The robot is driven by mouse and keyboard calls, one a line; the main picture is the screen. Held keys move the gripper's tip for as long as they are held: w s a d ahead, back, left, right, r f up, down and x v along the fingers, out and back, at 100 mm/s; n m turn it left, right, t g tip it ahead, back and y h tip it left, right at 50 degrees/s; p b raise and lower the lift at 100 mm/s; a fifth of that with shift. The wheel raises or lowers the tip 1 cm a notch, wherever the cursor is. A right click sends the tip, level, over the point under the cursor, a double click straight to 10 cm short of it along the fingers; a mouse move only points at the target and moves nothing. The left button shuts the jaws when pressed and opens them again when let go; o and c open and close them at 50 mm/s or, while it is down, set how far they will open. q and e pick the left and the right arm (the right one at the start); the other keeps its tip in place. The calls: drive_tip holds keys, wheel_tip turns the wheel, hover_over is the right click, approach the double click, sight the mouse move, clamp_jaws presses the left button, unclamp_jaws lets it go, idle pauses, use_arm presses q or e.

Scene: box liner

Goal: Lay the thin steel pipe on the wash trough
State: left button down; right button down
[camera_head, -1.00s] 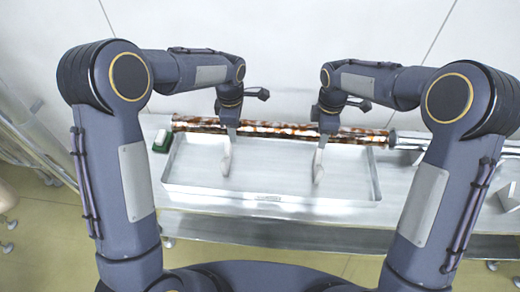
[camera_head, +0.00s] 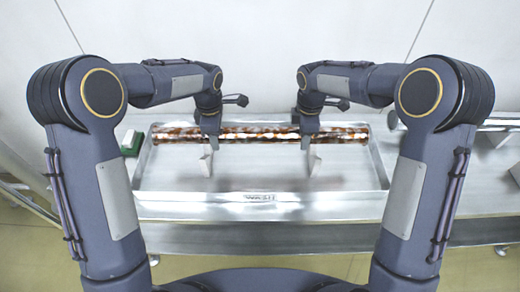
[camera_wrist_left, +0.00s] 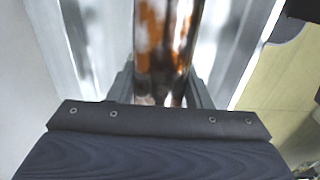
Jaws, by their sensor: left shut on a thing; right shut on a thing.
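The thin steel pipe (camera_head: 262,134) is shiny with rusty brown patches and lies level, left to right, over the back part of the wash trough (camera_head: 262,200). The trough is a shallow metal tray with "WASH" on its front rim. My left gripper (camera_head: 208,150) is shut on the pipe left of its middle. The pipe also shows between the fingers in the left wrist view (camera_wrist_left: 165,45). My right gripper (camera_head: 308,148) is shut on the pipe right of its middle. I cannot tell whether the pipe touches the trough floor.
A green and white block (camera_head: 131,142) stands on the bench just left of the trough. A metal piece (camera_head: 497,122) lies at the right, partly behind my right arm. The wall is close behind the trough. The trough's front half is clear.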

idle(0.7)
